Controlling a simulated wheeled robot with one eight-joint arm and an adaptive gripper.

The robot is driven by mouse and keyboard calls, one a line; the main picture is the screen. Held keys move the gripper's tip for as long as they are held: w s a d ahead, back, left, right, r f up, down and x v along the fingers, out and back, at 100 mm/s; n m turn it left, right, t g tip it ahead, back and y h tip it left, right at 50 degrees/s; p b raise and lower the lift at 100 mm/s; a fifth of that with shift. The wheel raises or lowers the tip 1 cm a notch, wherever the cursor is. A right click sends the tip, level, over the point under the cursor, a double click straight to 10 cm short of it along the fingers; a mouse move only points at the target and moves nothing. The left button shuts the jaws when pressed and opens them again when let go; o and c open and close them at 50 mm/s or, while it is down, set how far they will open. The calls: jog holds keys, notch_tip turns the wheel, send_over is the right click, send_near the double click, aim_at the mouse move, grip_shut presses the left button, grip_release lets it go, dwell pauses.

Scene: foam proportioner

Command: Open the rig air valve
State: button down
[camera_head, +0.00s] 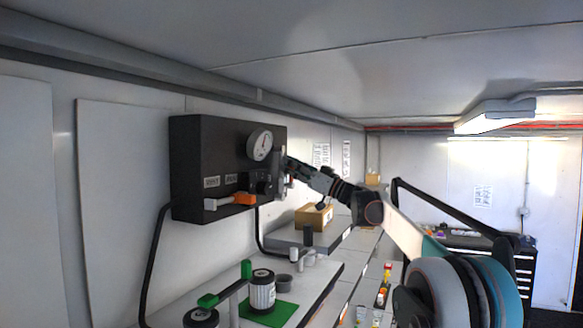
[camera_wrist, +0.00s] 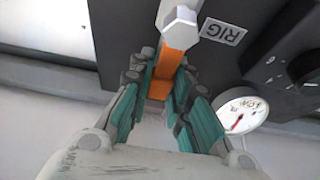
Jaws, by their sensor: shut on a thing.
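The rig air valve shows in the wrist view as an orange handle (camera_wrist: 172,58) with a pale hexagonal part (camera_wrist: 180,22) at its top end. A label reading RIG (camera_wrist: 222,31), upside down, is beside it. In the head view the orange handle (camera_head: 244,198) is low on the black wall box (camera_head: 195,150). My gripper (camera_wrist: 162,85) has its teal fingers on both sides of the orange handle and is shut on it. In the head view my gripper (camera_head: 268,184) is at the box's right part, partly hidden by its own links.
A round white gauge (camera_head: 260,145) is on the box just above my gripper; it also shows in the wrist view (camera_wrist: 240,114). Below are a bench with a striped canister (camera_head: 262,292) on a green mat (camera_head: 285,311), and a cardboard box (camera_head: 313,217). Dark hoses hang under the box.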

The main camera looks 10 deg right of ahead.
jog(key=shift+f, duration=0.1)
jog(key=c, duration=1.5)
grip_release()
jog(key=v, duration=1.1)
jog(key=shift+s+d+f, duration=0.15)
jog(key=shift+s+d, duration=0.05)
jog(key=shift+d, duration=0.15)
jog(key=shift+f, duration=0.1)
